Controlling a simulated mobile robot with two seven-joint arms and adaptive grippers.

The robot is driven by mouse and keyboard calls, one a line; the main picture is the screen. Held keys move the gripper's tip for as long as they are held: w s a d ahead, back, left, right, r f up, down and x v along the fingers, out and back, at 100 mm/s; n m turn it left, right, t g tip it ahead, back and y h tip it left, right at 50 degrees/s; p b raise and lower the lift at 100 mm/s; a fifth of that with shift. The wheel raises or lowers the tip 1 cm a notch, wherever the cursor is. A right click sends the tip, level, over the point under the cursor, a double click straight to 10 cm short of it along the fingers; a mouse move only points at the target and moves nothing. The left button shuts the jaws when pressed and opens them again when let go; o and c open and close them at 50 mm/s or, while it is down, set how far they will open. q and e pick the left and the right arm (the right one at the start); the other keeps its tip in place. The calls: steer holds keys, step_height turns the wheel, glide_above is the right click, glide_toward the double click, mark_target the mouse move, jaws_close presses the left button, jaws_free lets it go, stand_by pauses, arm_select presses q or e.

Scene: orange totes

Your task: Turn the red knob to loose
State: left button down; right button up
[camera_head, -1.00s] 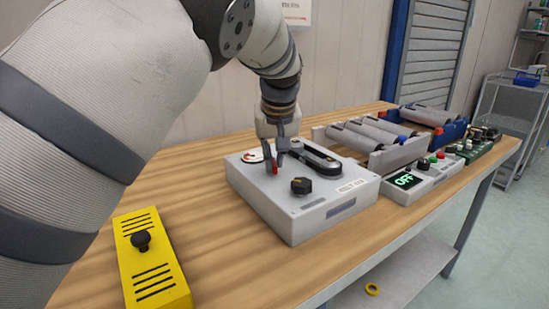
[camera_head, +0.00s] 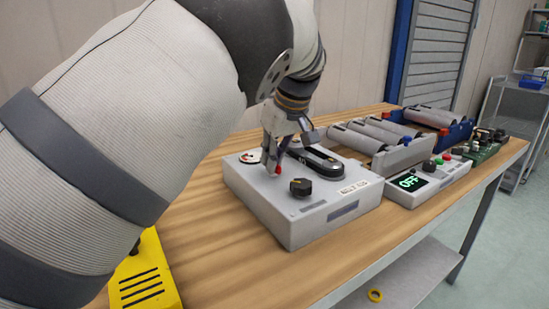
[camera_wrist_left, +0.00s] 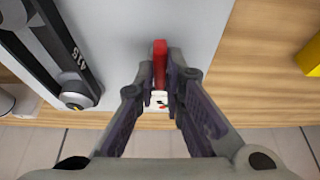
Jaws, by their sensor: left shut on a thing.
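The red knob (camera_head: 277,170) is on top of the light grey box (camera_head: 310,224). My left gripper (camera_head: 275,163) is at the knob, with its fingers closed on it. In the left wrist view the knob (camera_wrist_left: 159,62) is a red bar between the two fingertips of the left gripper (camera_wrist_left: 160,85). A white round dial (camera_head: 250,156) with red and dark marks is beside the gripper on the box, partly hidden. My right gripper is not in view.
A small black knob (camera_head: 301,188) and a black belt-like part (camera_head: 318,160) are on the same box. A grey panel reading OFF (camera_head: 411,182), metal rollers (camera_head: 372,134) and a green circuit board (camera_head: 480,146) stand to the right. A yellow box (camera_head: 148,275) is at the front left.

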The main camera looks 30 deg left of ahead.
arm_select(q)
steer(key=c, duration=1.7)
jaws_free()
steer(key=v, duration=1.2)
